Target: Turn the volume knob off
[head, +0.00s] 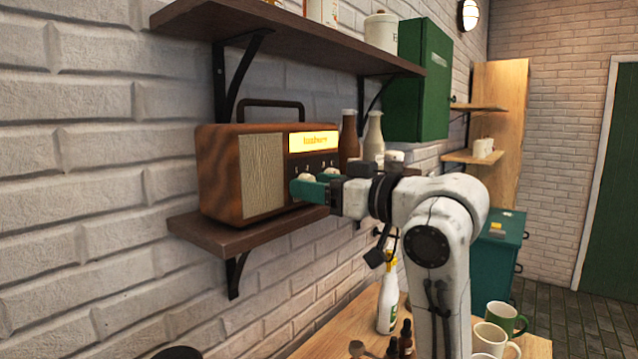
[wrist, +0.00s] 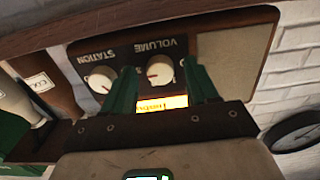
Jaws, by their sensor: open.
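The wooden radio (head: 222,178) stands on a small wall shelf, its display (head: 313,141) lit yellow. In the wrist view the radio appears upside down. The pale volume knob (wrist: 160,72) sits under the printed word VOLUME and bears a small reddish mark. The station knob (wrist: 100,80) is beside it on the left of that view. My gripper (wrist: 159,68) is open, with one green finger on each side of the volume knob; I cannot tell whether they touch it. In the head view my gripper (head: 305,187) is at the radio's front and partly hides the knobs.
The small shelf (head: 215,235) bears the radio, with bottles (head: 374,138) beside it. A longer shelf (head: 300,38) hangs above, near a green cabinet (head: 425,80). A table below holds a white bottle (head: 388,295) and mugs (head: 490,340). A dark round object (wrist: 298,132) is at the wrist view's right.

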